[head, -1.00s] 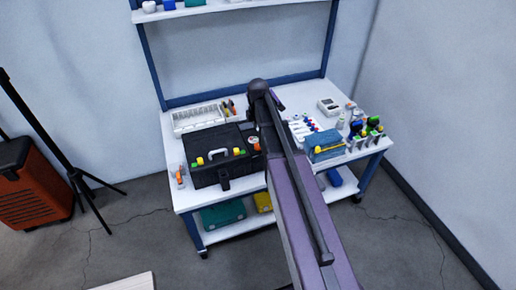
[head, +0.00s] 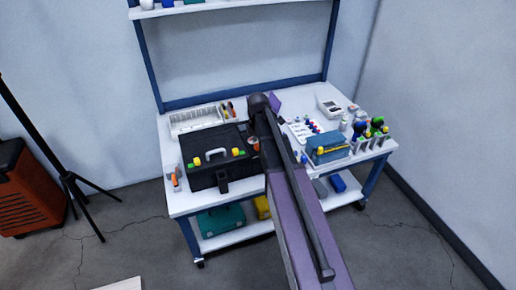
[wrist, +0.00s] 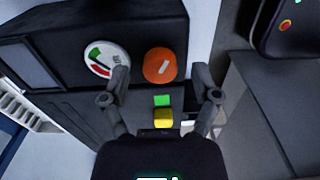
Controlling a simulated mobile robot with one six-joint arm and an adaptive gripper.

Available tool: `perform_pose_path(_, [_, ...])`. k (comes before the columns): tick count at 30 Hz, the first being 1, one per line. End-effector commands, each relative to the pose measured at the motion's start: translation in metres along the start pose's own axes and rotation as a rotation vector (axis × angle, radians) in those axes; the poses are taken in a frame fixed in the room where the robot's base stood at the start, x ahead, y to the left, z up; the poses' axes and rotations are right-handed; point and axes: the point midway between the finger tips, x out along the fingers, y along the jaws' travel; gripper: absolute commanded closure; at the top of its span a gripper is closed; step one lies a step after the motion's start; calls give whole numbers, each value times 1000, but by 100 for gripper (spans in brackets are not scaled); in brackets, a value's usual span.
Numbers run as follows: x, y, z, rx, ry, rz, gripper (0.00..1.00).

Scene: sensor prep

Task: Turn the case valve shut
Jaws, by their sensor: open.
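The black case (head: 207,178) stands on the left of the workbench in the head view. My gripper (wrist: 161,72) is open, one finger on each side of the knob in the picture, the left fingertip overlapping the dial's edge. I see no contact with the knob; the height gap is unclear. My arm hides the gripper in the head view.
A green and yellow latch (wrist: 163,117) lies just below the knob in the wrist view. On the workbench (head: 300,112) are a white rack (head: 195,121), a blue box (head: 327,146) and several bottles and tools. A black tripod (head: 68,180) stands left.

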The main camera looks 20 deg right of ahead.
Motion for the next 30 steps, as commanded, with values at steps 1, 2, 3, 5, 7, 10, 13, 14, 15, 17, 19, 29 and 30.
perform_pose_path(1, [4,0,0,0,0,0,21])
perform_pose_path(2, [5,0,0,0,0,0,21])
perform_pose_path(3, [5,0,0,0,0,0,21])
perform_pose_path(5, [6,0,0,0,0,0,21])
perform_pose_path(7, [6,0,0,0,0,0,21])
perform_pose_path(10, [6,0,0,0,0,0,21])
perform_pose_path(13, [6,0,0,0,0,0,21])
perform_pose_path(14, [6,0,0,0,0,0,21])
perform_pose_path(15, [6,0,0,0,0,0,21])
perform_pose_path(17, [6,0,0,0,0,0,33])
perform_pose_path(19, [6,0,0,0,0,0,53])
perform_pose_path(29, [6,0,0,1,0,0,100])
perform_pose_path(30, [6,0,0,3,0,-1,100])
